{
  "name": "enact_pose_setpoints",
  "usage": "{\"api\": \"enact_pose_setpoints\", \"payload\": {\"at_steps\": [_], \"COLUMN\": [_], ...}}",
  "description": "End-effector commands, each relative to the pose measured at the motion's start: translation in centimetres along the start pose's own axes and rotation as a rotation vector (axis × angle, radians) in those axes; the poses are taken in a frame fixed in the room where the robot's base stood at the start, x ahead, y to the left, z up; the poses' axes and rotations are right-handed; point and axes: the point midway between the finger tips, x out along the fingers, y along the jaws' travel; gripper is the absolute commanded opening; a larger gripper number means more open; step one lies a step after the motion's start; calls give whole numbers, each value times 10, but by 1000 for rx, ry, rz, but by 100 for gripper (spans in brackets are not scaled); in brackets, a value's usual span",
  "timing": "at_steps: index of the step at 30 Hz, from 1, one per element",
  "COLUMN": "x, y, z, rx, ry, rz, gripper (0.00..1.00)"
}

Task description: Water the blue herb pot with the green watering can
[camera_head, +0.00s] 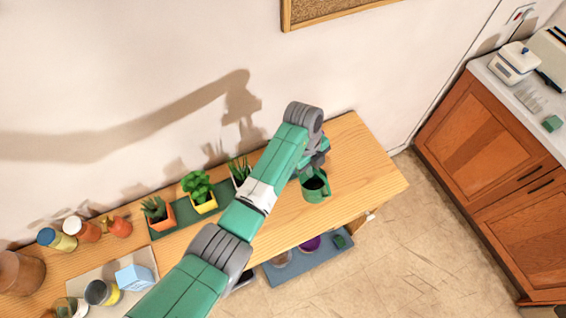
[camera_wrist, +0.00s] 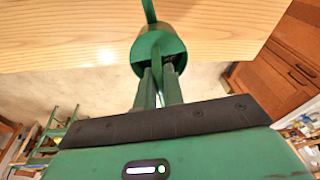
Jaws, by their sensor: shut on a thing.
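The green watering can (camera_head: 315,189) is at the right part of the wooden table, dark inside its open top. My gripper (camera_head: 316,168) is at its far side and shut on it. In the wrist view, my gripper's fingers (camera_wrist: 159,76) meet the can's green body (camera_wrist: 152,45), with a thin green spout or handle rising above it. I cannot tell whether the can touches the table. No blue herb pot shows; my arm covers part of the table beside the plant row. An orange pot (camera_head: 160,220), a yellow pot (camera_head: 205,205) and a pale pot (camera_head: 238,181) hold plants.
The pots stand on a dark green mat (camera_head: 180,216) along the wall. Jars (camera_head: 82,229) and a light blue box (camera_head: 134,278) are at the left. The wooden table (camera_head: 365,165) is clear at its right end. A lower shelf (camera_head: 312,262) holds several things.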

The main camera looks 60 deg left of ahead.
Motion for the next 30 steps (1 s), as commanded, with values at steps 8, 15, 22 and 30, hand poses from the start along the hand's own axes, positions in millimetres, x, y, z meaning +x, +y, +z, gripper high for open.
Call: {"api": "enact_pose_setpoints", "payload": {"at_steps": [8,15,22,30], "x": [-35,-33,-15,-3], "y": [-3,-2,-1,-2], "z": [-7,-6,-10,-11], "rx": [0,0,6,7], "ry": [0,0,-109,-201], "rz": [-1,-1,0,-4], "gripper": [0,0,0,0]}}
